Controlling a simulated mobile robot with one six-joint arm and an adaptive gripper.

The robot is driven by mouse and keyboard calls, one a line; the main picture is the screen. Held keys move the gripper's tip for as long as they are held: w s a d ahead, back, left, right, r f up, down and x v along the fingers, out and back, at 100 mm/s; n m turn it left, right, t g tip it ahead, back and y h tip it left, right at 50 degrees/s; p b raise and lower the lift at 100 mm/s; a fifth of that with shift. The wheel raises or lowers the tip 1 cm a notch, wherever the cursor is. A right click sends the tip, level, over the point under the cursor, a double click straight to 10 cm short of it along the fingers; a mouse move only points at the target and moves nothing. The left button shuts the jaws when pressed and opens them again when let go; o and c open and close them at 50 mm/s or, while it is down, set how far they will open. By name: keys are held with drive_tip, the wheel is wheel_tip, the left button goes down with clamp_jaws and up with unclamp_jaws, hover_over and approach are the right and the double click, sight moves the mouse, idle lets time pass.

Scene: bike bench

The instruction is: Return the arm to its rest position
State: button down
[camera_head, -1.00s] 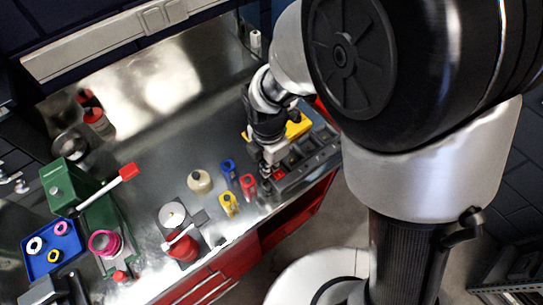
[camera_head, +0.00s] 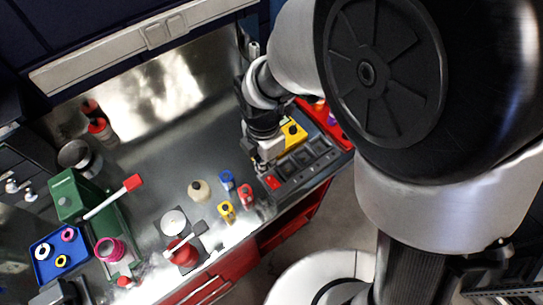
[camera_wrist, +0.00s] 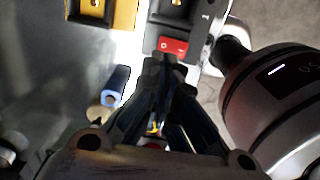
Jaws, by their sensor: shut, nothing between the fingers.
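My gripper (camera_head: 268,163) is over the right part of the metal bench (camera_head: 150,190), beside the dark compartment tray (camera_head: 300,165). In the wrist view my gripper (camera_wrist: 163,88) is shut with its dark fingers together and nothing held. A red block (camera_head: 272,182) sits in the tray's near left compartment. It also shows in the wrist view (camera_wrist: 172,45), just beyond the fingertips. My arm runs up to the right and hides part of the scene.
Small blue (camera_head: 227,179), red (camera_head: 246,194) and yellow (camera_head: 227,211) items stand left of the tray, near a cream round bottle (camera_head: 199,190). A green machine (camera_head: 75,195) and a blue tray (camera_head: 45,270) are at the left. The bench's middle back is clear.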

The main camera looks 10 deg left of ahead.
drive_tip(key=w+d+r+m, duration=0.1)
drive_tip(key=d+r+m, duration=0.35)
drive_tip(key=r, duration=0.65)
drive_tip(key=s+d+r+m+t, duration=0.2)
drive_tip(key=s+d+m, duration=0.3)
drive_tip(key=d+m, duration=0.4)
drive_tip(key=s+d+r+m+t+b, duration=0.1)
drive_tip(key=s+d+r+m+t, duration=0.1)
drive_tip(key=s+d+r+m, duration=0.3)
drive_tip(key=d+m, duration=0.4)
drive_tip(key=m, duration=0.5)
drive_tip(key=shift+d+t, duration=0.2)
drive_tip(key=shift+t, duration=0.1)
drive_tip(key=c, duration=2.3)
unclamp_jaws()
drive_tip(key=shift+s, duration=0.1)
